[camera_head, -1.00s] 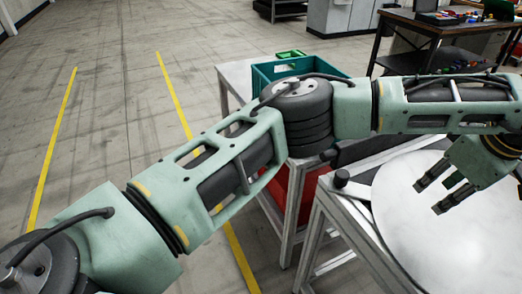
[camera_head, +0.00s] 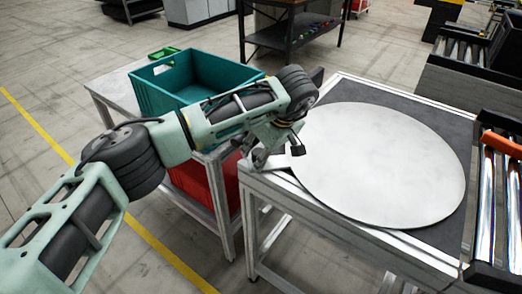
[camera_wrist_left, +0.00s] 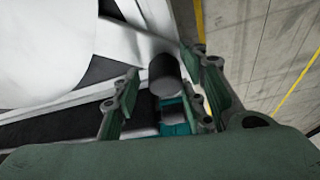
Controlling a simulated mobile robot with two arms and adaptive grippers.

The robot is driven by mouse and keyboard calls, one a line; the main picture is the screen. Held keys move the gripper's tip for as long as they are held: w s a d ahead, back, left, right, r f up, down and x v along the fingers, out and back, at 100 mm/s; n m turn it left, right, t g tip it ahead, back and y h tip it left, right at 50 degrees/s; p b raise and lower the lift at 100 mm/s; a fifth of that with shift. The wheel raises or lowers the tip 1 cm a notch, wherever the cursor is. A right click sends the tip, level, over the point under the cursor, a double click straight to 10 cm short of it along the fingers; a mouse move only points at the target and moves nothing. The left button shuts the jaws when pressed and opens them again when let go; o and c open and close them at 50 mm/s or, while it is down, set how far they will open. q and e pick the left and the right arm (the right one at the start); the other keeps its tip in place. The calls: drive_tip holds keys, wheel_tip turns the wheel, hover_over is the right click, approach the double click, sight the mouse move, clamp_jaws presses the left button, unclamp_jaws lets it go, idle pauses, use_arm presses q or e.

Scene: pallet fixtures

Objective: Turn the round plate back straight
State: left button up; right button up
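The round plate (camera_head: 385,165) is a large pale disc lying flat on the dark top of a metal-framed table. It also fills the upper left of the left wrist view (camera_wrist_left: 45,50). A light arm (camera_head: 277,163) sticks out from the plate's left edge in the head view. In the wrist view a dark cylindrical knob (camera_wrist_left: 163,74) stands by a pale arm at the plate's edge. My left gripper (camera_head: 278,154) is open at the plate's left edge. Its fingers (camera_wrist_left: 160,80) stand on either side of the knob, with gaps visible. My right gripper is not in view.
A teal crate (camera_head: 158,98) stands on a side table left of the plate's table, with a red bin (camera_head: 195,190) below. A roller conveyor (camera_head: 488,200) runs along the right. A workbench (camera_head: 300,25) stands behind. Floor lies open at the left.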

use_arm(q)
clamp_jaws()
idle(0.4)
